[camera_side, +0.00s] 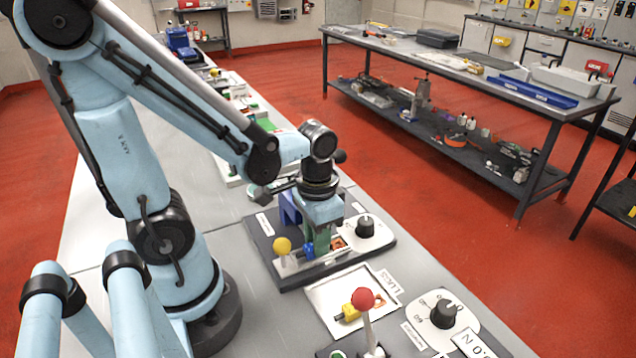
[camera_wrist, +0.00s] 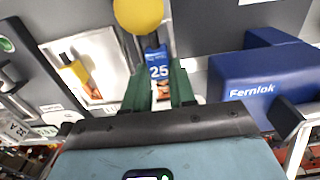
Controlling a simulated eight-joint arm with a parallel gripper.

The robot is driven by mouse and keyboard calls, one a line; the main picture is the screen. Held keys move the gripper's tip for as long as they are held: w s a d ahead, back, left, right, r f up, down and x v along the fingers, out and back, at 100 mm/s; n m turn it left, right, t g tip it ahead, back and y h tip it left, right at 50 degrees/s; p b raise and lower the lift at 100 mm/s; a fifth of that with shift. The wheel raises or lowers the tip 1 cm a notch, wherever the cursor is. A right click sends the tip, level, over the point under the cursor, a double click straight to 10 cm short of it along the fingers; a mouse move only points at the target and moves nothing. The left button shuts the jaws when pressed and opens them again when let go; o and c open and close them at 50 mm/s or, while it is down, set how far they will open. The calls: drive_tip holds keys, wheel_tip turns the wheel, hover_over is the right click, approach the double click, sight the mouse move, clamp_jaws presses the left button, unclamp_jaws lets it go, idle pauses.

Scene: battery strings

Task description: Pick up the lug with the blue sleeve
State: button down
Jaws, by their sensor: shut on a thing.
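The lug with the blue sleeve (camera_wrist: 158,66) shows between the green fingers of my gripper (camera_wrist: 159,78) in the wrist view. Its sleeve is marked 25, and a copper-coloured part shows below it. In the side view the blue sleeve (camera_side: 309,249) shows low beside the fingers of my gripper (camera_side: 321,246), over the dark panel. My gripper is shut on this lug. The fingers hide part of it, and I cannot tell whether it touches the panel.
A yellow ball knob (camera_side: 282,245) stands close left of my gripper. A blue Fernlok block (camera_wrist: 245,85) is close on the right in the wrist view. The white lugs tray (camera_side: 325,298) holds a yellow-sleeved lug (camera_side: 348,313). A red ball knob (camera_side: 363,299) stands in front.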

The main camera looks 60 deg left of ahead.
drive_tip(key=shift+r, duration=2.55)
